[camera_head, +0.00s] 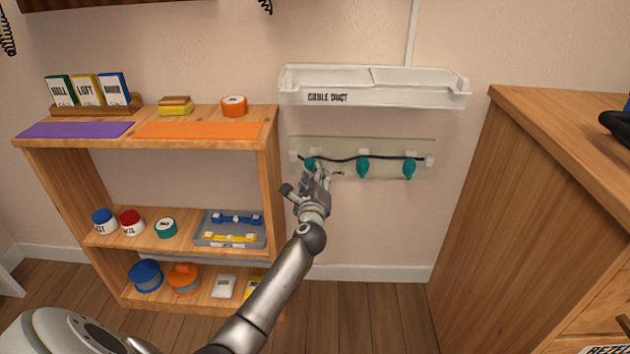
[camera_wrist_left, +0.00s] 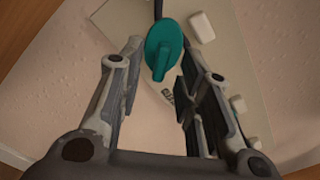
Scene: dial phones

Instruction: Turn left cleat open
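Three teal cleats sit in a row on a pale wall plate (camera_head: 387,176), along a dark cable (camera_head: 340,159). The left cleat (camera_head: 310,163) is just beyond my left gripper (camera_head: 316,182), which partly covers it. The middle cleat (camera_head: 363,167) and right cleat (camera_head: 409,168) hang with their narrow ends down. In the left wrist view the left cleat (camera_wrist_left: 164,50) lies between the spread fingers of my left gripper (camera_wrist_left: 153,85), with a gap on each side. The gripper is open and holds nothing. My right gripper is not in view.
A white cable duct tray (camera_head: 372,88) is mounted above the plate. A wooden shelf (camera_head: 272,170) with jars and boxes stands close on the left. A wooden cabinet (camera_head: 510,200) stands on the right. The wall below the plate is clear.

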